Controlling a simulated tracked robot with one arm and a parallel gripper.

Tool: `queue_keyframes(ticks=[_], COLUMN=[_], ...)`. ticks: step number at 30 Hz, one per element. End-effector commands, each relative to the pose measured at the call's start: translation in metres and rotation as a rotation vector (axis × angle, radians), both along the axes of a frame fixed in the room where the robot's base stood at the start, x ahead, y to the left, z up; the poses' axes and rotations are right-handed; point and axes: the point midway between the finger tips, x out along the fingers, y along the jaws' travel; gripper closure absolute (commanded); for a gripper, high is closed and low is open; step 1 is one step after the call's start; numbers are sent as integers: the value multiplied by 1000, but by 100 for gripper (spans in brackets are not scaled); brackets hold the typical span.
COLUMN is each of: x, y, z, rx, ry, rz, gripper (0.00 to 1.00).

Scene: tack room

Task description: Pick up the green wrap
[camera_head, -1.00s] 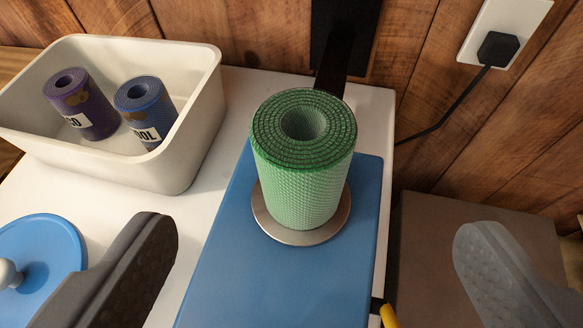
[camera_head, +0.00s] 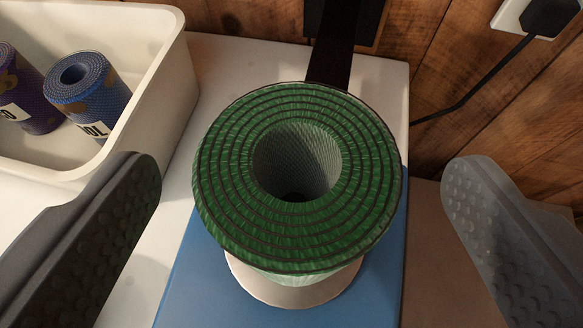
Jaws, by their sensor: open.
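The green wrap (camera_head: 225,205) is a rolled cylinder with a hollow core, standing upright on a round metal disc (camera_head: 290,291). The disc sits on a blue block or board (camera_head: 195,270) with a flat top. My gripper (camera_head: 302,200) is open, with one dark textured finger to the left of the wrap and one to the right. Both fingers are apart from the wrap, with a gap on each side. The wrap's top faces the camera and hides most of its side.
A white bin (camera_head: 160,100) at the upper left holds a purple wrap (camera_head: 32,110) and a blue wrap (camera_head: 90,95). A black upright bracket (camera_head: 338,45) stands just behind the green wrap. A plug (camera_head: 550,17) with a black cord is on the wooden wall at the right.

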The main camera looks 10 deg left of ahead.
Motion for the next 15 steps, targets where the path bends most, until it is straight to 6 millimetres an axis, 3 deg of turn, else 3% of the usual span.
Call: queue_keyframes(ticks=[7,15], x=[22,28], y=[7,7], z=[-13,-15], rx=[1,-1], ry=[1,-1], rz=[0,0], gripper=[15,15])
